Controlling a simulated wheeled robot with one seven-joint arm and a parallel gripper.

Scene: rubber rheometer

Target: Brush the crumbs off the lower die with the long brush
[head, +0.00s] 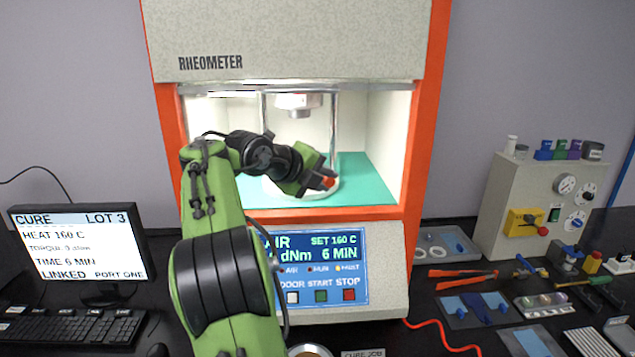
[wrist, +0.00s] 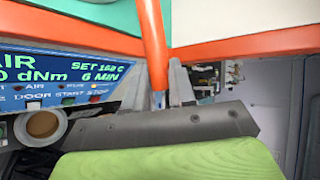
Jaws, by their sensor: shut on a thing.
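The lower die (head: 271,188) is a pale round disc on the teal floor inside the rheometer's open chamber. My arm and gripper cover much of it in the head view, and I cannot make out crumbs. My gripper (head: 323,178) is in the chamber opening, in front of and over the die's right part. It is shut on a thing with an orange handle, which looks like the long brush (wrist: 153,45). In the head view only a small orange end (head: 328,183) shows. The bristles are not visible, and contact with the die cannot be told.
The upper die (head: 298,103) hangs above, between metal posts. The orange frame (head: 409,150) borders the opening, with the control panel (head: 320,260) below it. A round tan-topped container (wrist: 43,124) stands low in front. Tools and trays crowd the right bench.

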